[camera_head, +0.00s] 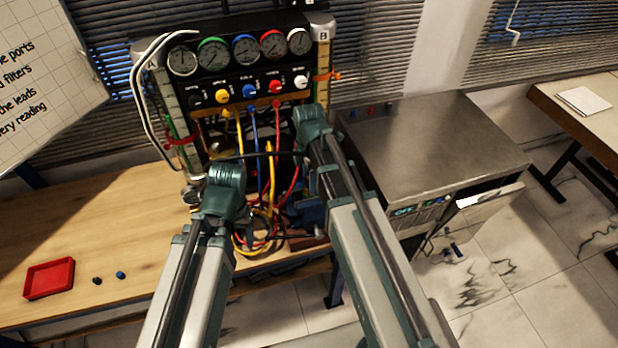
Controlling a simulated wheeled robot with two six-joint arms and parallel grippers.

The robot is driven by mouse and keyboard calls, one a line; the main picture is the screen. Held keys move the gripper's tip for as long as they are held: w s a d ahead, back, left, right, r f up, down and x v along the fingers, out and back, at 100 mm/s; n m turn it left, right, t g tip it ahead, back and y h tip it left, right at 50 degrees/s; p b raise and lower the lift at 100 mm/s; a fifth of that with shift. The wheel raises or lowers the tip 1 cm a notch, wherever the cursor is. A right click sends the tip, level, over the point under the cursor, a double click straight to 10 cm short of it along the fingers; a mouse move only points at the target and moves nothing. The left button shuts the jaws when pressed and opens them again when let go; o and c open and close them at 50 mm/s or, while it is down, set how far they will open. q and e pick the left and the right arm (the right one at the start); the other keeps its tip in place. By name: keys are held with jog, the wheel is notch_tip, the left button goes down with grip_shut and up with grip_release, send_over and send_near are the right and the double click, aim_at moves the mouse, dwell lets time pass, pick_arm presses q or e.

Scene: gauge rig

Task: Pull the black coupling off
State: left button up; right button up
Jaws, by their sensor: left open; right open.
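The black coupling (195,98) appears to be the dark knob at the left end of the port row on the gauge rig (240,72). Yellow (222,96), blue (249,91), red (275,86) and white (301,82) couplings follow to its right. My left gripper (224,178) is in front of the rig's lower left, below the black coupling and apart from it. My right gripper (309,118) is in front of the rig's right side, below the white coupling. Both are open; their fingertips are hidden or too small to make out. I see nothing held.
Yellow, blue and red hoses hang tangled between my arms, with a dark line (265,155) crossing them. A steel cabinet (430,150) stands right.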

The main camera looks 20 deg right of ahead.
grip_shut()
dwell(0.5)
